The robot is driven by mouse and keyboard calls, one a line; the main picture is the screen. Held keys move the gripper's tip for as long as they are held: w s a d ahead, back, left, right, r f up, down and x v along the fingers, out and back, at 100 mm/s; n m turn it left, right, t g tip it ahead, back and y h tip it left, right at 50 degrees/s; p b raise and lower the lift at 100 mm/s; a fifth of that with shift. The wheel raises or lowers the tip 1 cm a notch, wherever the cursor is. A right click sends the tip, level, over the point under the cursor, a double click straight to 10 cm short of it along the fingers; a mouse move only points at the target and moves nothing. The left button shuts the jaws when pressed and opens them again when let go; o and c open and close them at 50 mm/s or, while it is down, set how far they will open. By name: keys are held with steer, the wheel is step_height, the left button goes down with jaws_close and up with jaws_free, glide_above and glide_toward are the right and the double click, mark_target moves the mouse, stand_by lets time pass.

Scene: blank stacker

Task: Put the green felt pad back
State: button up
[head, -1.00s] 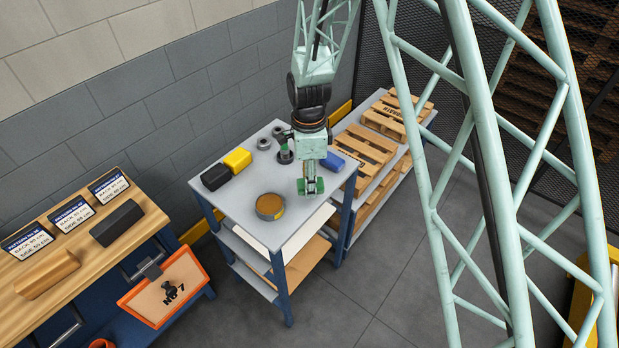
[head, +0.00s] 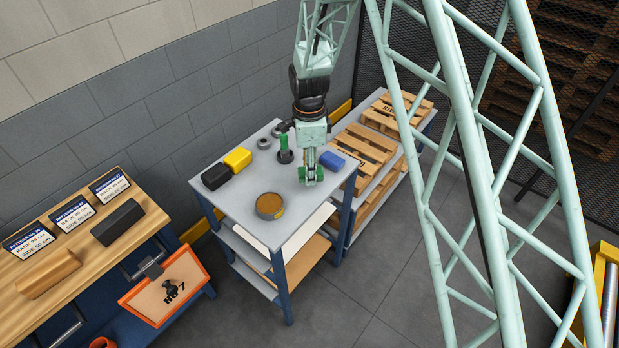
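My gripper (head: 311,176) points down over the right side of the grey table (head: 237,199), left of a blue block. Green pieces show at its tip. At this size I cannot tell whether they are its own fingers or a green pad between them, nor whether it is open or shut. No separate green felt pad can be made out lying on the table. A green upright handle (head: 284,143) stands in a dark round base (head: 285,157), behind and left of my gripper.
The table also holds a black block (head: 215,177), a yellow block (head: 238,159), the blue block (head: 332,161), grey rings (head: 264,143) and a round brown-topped tin (head: 269,206). Pallets (head: 365,144) lie on the right. A wooden bench (head: 72,246) stands at left.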

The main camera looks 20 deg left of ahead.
steer(key=shift+s+f, duration=0.1)
steer(key=shift+f, duration=1.55)
steer(key=shift+f, duration=0.2)
steer(key=o, duration=0.8)
steer(key=shift+o, duration=0.2)
steer(key=shift+r, duration=0.25)
steer(key=shift+r, duration=5.95)
steer(key=shift+r, duration=0.1)
